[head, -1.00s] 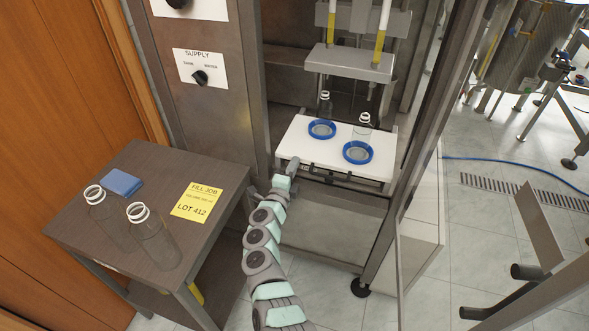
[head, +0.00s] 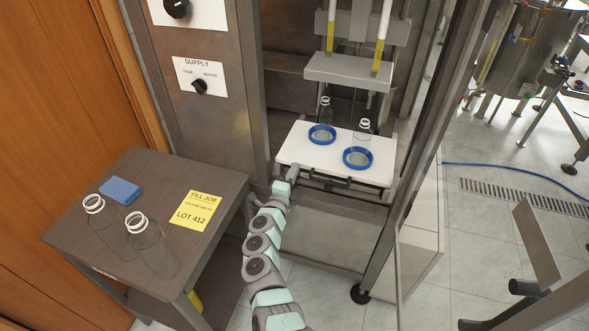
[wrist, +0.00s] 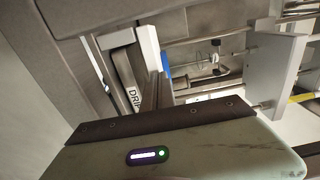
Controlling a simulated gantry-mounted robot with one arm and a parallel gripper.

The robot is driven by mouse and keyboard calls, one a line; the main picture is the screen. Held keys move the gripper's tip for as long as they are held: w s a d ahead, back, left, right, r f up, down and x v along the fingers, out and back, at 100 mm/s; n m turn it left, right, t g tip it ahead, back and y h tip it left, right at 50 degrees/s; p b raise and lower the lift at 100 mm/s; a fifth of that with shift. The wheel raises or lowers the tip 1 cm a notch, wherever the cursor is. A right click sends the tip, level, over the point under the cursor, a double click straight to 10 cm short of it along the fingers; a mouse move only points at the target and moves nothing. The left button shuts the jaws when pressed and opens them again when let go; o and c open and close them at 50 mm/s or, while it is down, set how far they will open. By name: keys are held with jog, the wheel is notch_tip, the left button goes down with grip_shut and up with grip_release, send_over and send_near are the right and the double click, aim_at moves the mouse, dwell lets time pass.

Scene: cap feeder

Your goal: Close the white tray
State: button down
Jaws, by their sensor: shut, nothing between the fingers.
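The white tray (head: 292,153) projects from the front of the filling cabinet in the head view. My gripper (head: 293,170) is shut and empty at the tray's front edge, near the left end of the handle. I cannot tell whether it touches.
A dark side table (head: 150,190) at left holds two clear bottles (head: 155,248), a blue block (head: 121,189) and a yellow card (head: 195,210). A cabinet post (head: 430,130) stands right of the tray. A grey nozzle bar (head: 348,71) hangs above it.

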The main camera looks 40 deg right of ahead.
jog(key=p+v, duration=0.4)
jog(key=v, duration=0.9)
jog(key=shift+a+f, duration=0.2)
jog(key=shift+f, duration=0.2)
jog(key=shift+s+p, duration=0.15)
jog(key=shift+p, duration=0.15)
